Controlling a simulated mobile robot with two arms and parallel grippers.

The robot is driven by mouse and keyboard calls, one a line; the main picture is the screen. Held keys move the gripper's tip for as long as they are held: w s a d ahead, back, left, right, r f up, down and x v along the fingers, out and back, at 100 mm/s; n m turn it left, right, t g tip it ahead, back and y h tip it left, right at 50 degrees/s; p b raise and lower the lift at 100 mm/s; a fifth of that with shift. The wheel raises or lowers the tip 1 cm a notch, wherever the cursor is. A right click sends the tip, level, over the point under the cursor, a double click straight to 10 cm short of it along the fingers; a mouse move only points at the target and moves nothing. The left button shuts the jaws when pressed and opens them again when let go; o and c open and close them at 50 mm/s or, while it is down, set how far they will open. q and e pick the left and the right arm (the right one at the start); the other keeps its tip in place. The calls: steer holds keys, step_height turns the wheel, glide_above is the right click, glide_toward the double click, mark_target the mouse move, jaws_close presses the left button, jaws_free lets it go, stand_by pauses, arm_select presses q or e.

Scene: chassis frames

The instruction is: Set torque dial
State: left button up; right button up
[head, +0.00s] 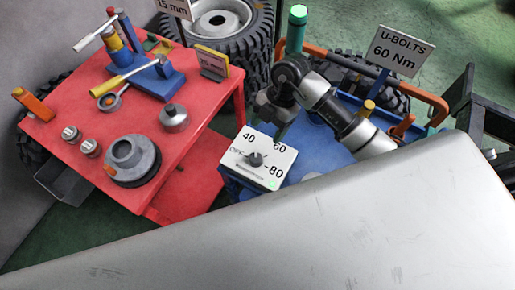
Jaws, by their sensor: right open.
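The torque dial box (280,153) is a pale panel marked OFF, 40, 60 and 80, with a green light at its lower right corner. Its dark round knob (255,159) sits in the middle; which mark it points at is too small to tell for sure. A sign (400,49) reads "U-BOLTS 60 Nm". My right gripper (272,112) is open, above and behind the dial box, apart from the knob. It is small and dark, and its fingertips are hard to make out. My left gripper is out of view.
A red table (65,115) at the left holds a yellow-handled tool, a blue stand, metal cups and a round hub part (132,160). A blue bench (310,150) lies under my right arm. A green-topped post (296,30) stands behind it. A large pale surface fills the foreground.

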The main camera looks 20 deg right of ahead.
mark_target(256, 157)
steer(key=p+x, duration=0.1)
steer(key=x, duration=1)
steer(key=shift+s+a, duration=0.1)
steer(key=shift+s, duration=0.1)
steer(key=shift+c, duration=0.4)
steer(key=c, duration=0.8)
